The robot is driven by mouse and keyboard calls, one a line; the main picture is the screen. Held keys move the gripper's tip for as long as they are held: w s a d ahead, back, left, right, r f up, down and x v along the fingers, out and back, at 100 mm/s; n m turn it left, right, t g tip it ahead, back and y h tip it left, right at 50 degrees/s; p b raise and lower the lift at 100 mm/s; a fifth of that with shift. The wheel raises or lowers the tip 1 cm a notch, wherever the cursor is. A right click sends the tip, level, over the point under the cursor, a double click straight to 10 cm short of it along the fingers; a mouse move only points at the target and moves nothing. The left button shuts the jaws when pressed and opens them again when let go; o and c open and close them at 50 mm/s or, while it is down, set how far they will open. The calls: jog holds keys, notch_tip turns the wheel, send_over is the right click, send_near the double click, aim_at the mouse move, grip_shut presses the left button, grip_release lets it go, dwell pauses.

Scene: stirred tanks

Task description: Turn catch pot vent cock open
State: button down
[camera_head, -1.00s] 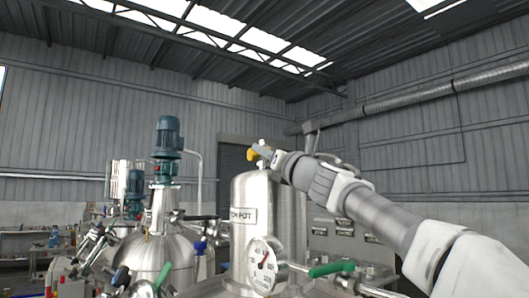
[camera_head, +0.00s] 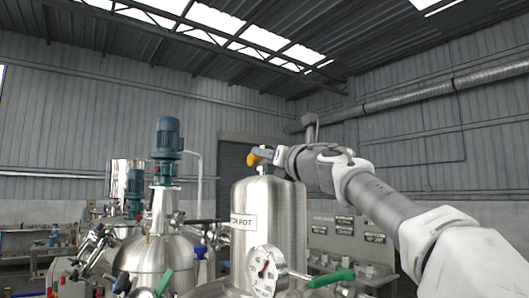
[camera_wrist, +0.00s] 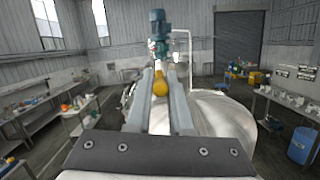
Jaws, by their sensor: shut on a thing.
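The catch pot (camera_head: 270,206) is a shiny steel vessel with a name plate on its side. Its vent cock, with a yellow handle (camera_head: 253,158), sits on the pot's top. My gripper (camera_head: 268,156) reaches in from the right, level with the cock, and its jaws are shut on the yellow handle. In the wrist view the yellow handle (camera_wrist: 159,87) lies between my two fingers, with the pot's domed top (camera_wrist: 215,112) below and to the right. The cock's body is mostly hidden behind the handle and the fingers.
A round pressure gauge (camera_head: 265,270) and a green-handled valve (camera_head: 331,278) stand in front of the pot. A steel tank with a blue motor (camera_head: 169,138) stands to the left. Space above the pot is clear.

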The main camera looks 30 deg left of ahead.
jog(key=shift+r+g+h, duration=0.3)
jog(key=shift+r+h, duration=0.1)
jog(key=shift+r, duration=0.1)
jog(key=shift+a+f+h, duration=0.1)
jog(key=shift+f+h, duration=0.1)
jog(key=shift+h, duration=0.1)
jog(key=c, duration=0.8)
grip_release()
jog(key=b+v, duration=0.8)
jog(key=v, duration=0.9)
jog(key=shift+d, duration=0.25)
jog(key=shift+f, duration=0.1)
